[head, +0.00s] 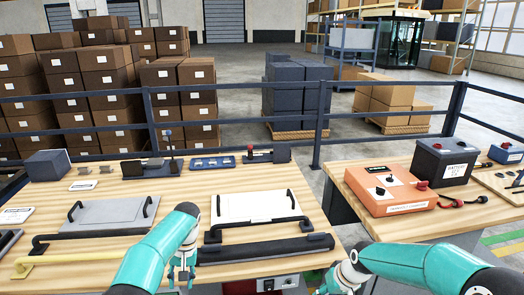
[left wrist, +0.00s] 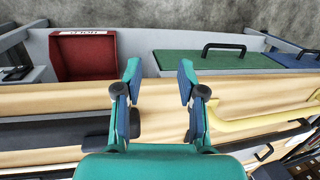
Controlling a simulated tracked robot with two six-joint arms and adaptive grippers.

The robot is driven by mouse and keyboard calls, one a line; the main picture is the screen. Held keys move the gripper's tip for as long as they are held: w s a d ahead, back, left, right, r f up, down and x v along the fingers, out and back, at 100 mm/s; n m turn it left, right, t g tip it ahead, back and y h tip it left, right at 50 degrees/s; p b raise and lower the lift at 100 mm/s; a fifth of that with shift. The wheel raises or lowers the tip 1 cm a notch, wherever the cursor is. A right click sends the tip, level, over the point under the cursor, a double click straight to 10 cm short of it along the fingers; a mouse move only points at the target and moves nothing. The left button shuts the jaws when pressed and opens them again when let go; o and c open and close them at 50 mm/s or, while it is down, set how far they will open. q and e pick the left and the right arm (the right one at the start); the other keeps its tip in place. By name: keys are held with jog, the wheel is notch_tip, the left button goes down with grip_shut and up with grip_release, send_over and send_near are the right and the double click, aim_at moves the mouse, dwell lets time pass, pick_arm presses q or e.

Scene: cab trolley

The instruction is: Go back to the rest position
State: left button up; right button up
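My left gripper (head: 181,276) hangs over the front edge of the left wooden table (head: 150,258) in the head view. In the left wrist view its two fingers (left wrist: 159,78) are spread apart with nothing between them, above the table's wooden edge. My right arm comes in from the right, and its wrist end (head: 345,275) is low in the head view, in front of the gap between the tables. The right fingers are too cut off and small to read. I see no object held by the left gripper.
A yellow handle bar (head: 70,259) and a black bar (head: 265,248) lie near the table's front edge. A red bin (left wrist: 83,57) and a green panel (left wrist: 200,60) lie below it. The right table holds an orange box (head: 388,190) and a battery (head: 444,162). A railing (head: 319,125) stands behind.

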pick_arm(q)
jog(key=s+d+f+m+g+h, duration=0.1)
jog(key=s+d+f+g+h, duration=0.15)
jog(key=s+f, duration=1.25)
jog(key=s+d+f+t+h, duration=0.1)
jog(key=s+d, duration=0.3)
jog(key=s, duration=0.5)
jog(key=s+d+f+t+h, duration=0.1)
jog(key=s+d+t+h, duration=0.1)
jog(key=s, duration=0.7)
jog(key=shift+s+d+f+n+t+h, duration=0.2)
jog(key=shift+d+f+n+t+h, duration=0.15)
jog(key=shift+d+t, duration=0.65)
pick_arm(e)
jog(key=s+a+f+m, duration=0.1)
jog(key=s+f, duration=0.4)
jog(key=s, duration=0.4)
jog(key=s+a+f+m+g, duration=0.1)
jog(key=s+a+f, duration=0.1)
jog(key=s+f, duration=0.4)
jog(key=s+a+f+m+g+y, duration=0.1)
jog(key=s+f, duration=0.5)
jog(key=s, duration=0.7)
jog(key=shift+s+a+f, duration=0.2)
jog(key=shift+s+a, duration=0.15)
jog(key=shift+a, duration=0.3)
